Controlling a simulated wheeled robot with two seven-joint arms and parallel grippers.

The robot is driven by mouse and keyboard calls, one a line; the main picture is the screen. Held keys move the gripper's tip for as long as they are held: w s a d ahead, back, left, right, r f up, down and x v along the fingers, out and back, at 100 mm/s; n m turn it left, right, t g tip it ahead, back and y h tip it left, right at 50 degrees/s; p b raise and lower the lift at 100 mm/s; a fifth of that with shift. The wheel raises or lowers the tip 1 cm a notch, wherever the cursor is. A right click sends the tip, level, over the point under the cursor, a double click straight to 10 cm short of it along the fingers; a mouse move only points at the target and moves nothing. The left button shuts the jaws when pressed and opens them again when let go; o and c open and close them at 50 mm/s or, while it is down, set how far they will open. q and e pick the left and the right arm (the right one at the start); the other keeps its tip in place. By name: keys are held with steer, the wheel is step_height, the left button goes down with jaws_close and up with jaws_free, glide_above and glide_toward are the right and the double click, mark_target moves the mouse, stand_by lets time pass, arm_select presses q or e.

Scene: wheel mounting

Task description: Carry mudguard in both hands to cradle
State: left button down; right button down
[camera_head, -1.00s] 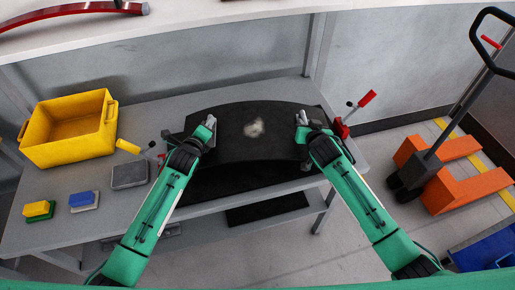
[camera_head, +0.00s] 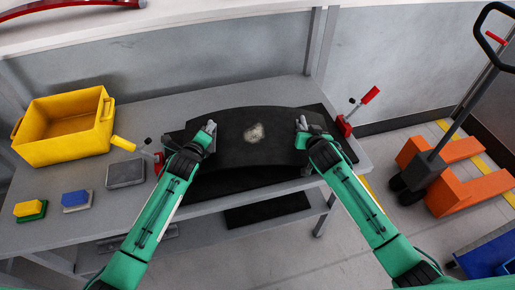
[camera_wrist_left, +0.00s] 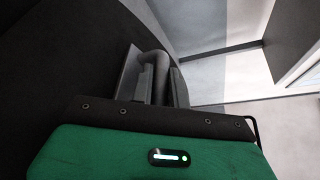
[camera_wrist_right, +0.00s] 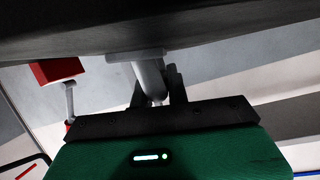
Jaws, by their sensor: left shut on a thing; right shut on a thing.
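The mudguard (camera_head: 250,155) is a black curved panel with a pale worn patch, held between my two grippers above the grey bench. My left gripper (camera_head: 207,134) is shut on its left end; the left wrist view shows the jaws closed around a grey handle (camera_wrist_left: 153,65). My right gripper (camera_head: 304,131) is shut on its right end; the right wrist view shows a grey handle (camera_wrist_right: 150,72) below the dark panel. I cannot make out the cradle's shape under the panel.
On the bench (camera_head: 100,235) are a yellow bin (camera_head: 65,128), a grey block (camera_head: 125,173), and small coloured blocks (camera_head: 76,199) at the left. An orange pallet jack (camera_head: 460,188) stands on the floor at the right. A shelf with a red curved part is above.

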arm_select(q)
steer(key=shift+a+f, duration=0.1)
steer(key=shift+f, duration=0.1)
arm_select(e)
steer(key=shift+d+f, duration=0.1)
steer(key=shift+f, duration=0.1)
arm_select(q)
steer(key=c, duration=1.4)
jaws_free()
steer(key=shift+s+r, duration=0.1)
arm_select(e)
steer(key=c, duration=1.4)
jaws_free()
steer(key=shift+r, duration=0.1)
arm_select(q)
steer(key=shift+o, duration=0.2)
arm_select(e)
steer(key=shift+o, duration=0.2)
steer(key=shift+s, duration=0.1)
